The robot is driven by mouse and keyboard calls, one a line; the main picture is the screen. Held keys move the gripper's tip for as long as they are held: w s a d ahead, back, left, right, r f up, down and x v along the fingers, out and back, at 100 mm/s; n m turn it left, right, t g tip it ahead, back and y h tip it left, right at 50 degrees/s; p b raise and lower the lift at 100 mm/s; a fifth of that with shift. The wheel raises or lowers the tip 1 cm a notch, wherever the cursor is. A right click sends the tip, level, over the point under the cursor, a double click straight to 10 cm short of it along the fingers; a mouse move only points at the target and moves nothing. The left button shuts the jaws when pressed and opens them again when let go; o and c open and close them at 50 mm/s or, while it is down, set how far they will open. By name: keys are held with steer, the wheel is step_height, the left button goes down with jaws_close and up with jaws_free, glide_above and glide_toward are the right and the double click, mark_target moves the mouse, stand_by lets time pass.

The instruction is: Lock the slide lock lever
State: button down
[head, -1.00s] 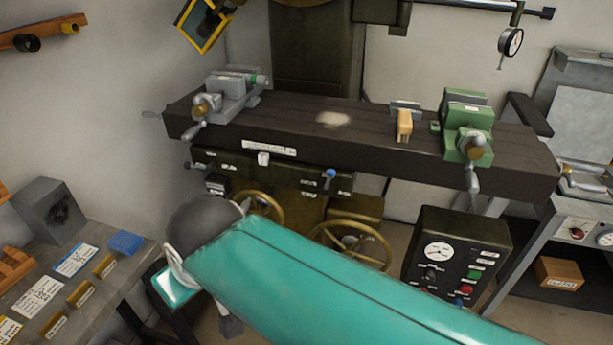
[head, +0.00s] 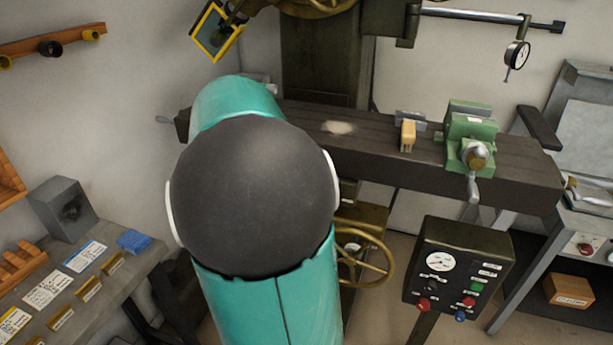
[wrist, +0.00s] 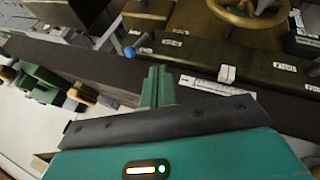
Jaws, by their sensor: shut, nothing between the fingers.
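A small lever with a blue knob (wrist: 129,53) shows in the wrist view, on the dark front panel (wrist: 190,58) under the machine table. I cannot confirm from its label that it is the slide lock lever. A white block (wrist: 227,74) sits on a scale strip to its right in that view. My gripper (wrist: 157,72) is shut and empty, its fingers in front of the table edge, appearing below and right of the blue knob and apart from it. In the head view my arm hides the lever, most of the panel and my gripper.
The dark machine table (head: 370,155) carries a green vise (head: 470,135) and a wooden-handled brush (head: 408,135). A brass handwheel (head: 365,255) and a control box (head: 460,265) stand below it. A workbench (head: 120,290) with labelled cards is at the left.

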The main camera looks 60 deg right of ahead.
steer(key=s+d+f, duration=0.6)
steer(key=d+f, duration=0.1)
steer(key=f, duration=0.1)
steer(key=shift+f, duration=0.35)
steer(key=shift+d, duration=0.15)
steer(key=shift+s, duration=0.2)
